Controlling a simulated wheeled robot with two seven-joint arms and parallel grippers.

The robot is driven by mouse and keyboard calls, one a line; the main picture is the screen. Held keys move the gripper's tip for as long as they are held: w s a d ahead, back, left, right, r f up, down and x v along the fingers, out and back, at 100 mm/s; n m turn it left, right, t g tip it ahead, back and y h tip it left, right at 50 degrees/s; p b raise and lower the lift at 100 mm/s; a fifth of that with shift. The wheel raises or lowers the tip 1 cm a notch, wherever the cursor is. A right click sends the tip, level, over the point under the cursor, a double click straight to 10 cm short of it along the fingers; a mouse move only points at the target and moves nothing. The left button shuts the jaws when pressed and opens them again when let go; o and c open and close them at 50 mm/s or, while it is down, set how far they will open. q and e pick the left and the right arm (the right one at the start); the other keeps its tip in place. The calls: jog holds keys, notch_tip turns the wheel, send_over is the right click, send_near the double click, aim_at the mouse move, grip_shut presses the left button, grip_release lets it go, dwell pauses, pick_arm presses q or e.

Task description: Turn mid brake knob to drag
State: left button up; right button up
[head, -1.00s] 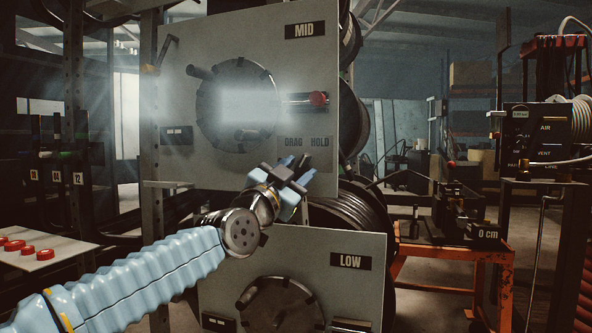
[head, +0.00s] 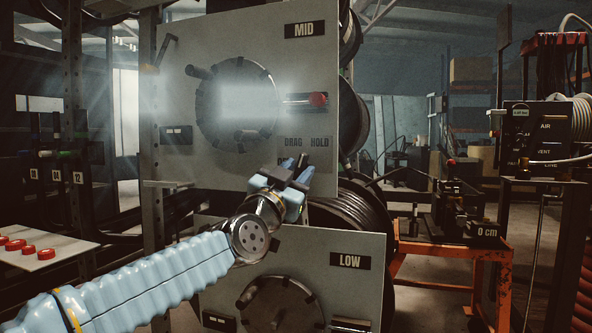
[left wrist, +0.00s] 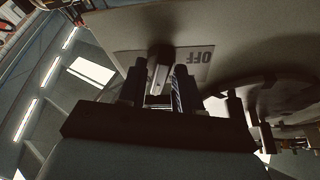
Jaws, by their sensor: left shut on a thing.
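The MID panel (head: 220,55) is a pale upright plate with a round disc and a red-tipped lever. DRAG (head: 294,142) and HOLD (head: 320,142) labels are on its lower right. My left gripper (head: 298,165) is just below these labels, at the panel's lower right edge. My right gripper is not in view.
The LOW panel (head: 310,245) stands below, with black hose coils (head: 350,210) behind it. Red buttons (head: 15,244) sit on a shelf at left. An orange stand (head: 460,275) with a machine is at right.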

pick_arm(q)
jog(key=n+y+p, duration=0.1)
jog(key=n, duration=0.1)
jog(key=n+t+y, duration=0.1)
jog(key=n, duration=0.2)
jog(key=n+y+p, duration=0.1)
jog(key=n+y, duration=0.1)
jog(key=n, duration=0.1)
jog(key=shift+s+d+r+t+p, duration=0.1)
jog(key=shift+d+t+p, duration=0.15)
jog(key=shift+t+p, duration=0.1)
jog(key=shift+n+y+p, duration=0.45)
jog(key=shift+n+y, duration=0.35)
jog(key=shift+n, duration=0.65)
jog(key=shift+n+y+p, duration=0.45)
jog(key=shift+n+y, duration=0.35)
jog(key=shift+n, duration=0.95)
jog(key=o, duration=0.7)
jog(key=b+v, duration=0.1)
jog(key=v, duration=1.3)
jog(key=shift+d+b, duration=0.1)
jog(key=shift+b, duration=0.3)
